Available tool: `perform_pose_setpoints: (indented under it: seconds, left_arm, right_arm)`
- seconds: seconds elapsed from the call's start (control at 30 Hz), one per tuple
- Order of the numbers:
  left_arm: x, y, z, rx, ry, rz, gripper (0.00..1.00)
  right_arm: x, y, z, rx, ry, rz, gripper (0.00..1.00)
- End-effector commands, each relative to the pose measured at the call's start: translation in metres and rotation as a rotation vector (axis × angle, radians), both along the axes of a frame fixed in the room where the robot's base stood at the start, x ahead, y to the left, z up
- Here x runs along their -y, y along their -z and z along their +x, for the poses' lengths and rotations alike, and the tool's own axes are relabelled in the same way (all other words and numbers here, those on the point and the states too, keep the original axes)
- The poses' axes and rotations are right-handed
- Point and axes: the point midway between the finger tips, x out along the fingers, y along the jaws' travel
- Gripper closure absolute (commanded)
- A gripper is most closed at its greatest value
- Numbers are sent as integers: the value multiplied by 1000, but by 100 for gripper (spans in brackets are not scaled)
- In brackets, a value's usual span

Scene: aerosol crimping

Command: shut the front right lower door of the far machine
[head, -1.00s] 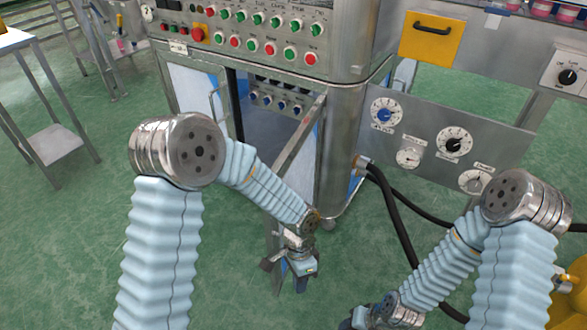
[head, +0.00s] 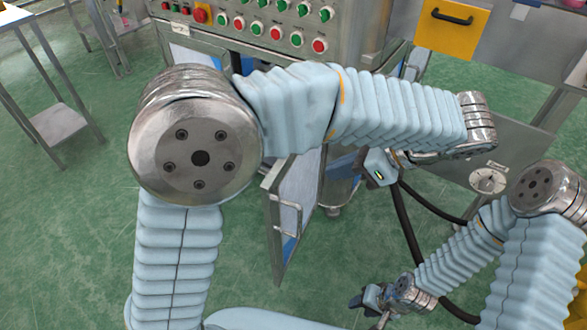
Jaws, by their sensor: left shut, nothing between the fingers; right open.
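The front right lower door (head: 292,212) of the far machine (head: 275,40) stands open, swung out towards me. Its blue-white panel and bar handle show below my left forearm, which hides its upper part and most of the lower opening. My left gripper (head: 366,163) is to the right of the door, just under the forearm. It is shut and empty, its fingertips partly hidden; I cannot tell whether it touches anything. My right gripper (head: 362,300) is open and empty, low and to the right of the door, over the floor.
Black hoses (head: 405,225) run down to the floor right of the machine. A grey dial panel (head: 505,160) and a yellow box front (head: 450,28) stand at the right. A metal table (head: 55,125) is at the far left. Green floor is clear left of the door.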

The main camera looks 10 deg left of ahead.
Motion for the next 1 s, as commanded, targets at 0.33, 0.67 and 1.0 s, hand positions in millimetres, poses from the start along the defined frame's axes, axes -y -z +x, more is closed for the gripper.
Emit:
perform_pose_setpoints:
  seconds: [0.33, 0.67, 1.0]
  left_arm:
    - [-52, 54, 9, -2, -4, 0, 100]
    - [-91, 56, 16, -2, -1, -2, 100]
    - [-94, 57, 16, -2, -1, -2, 100]
  right_arm:
    - [0, 10, 0, 0, 2, -1, 57]
    - [1, 8, 0, 0, 2, -1, 57]
    - [1, 8, 0, 0, 2, -1, 57]
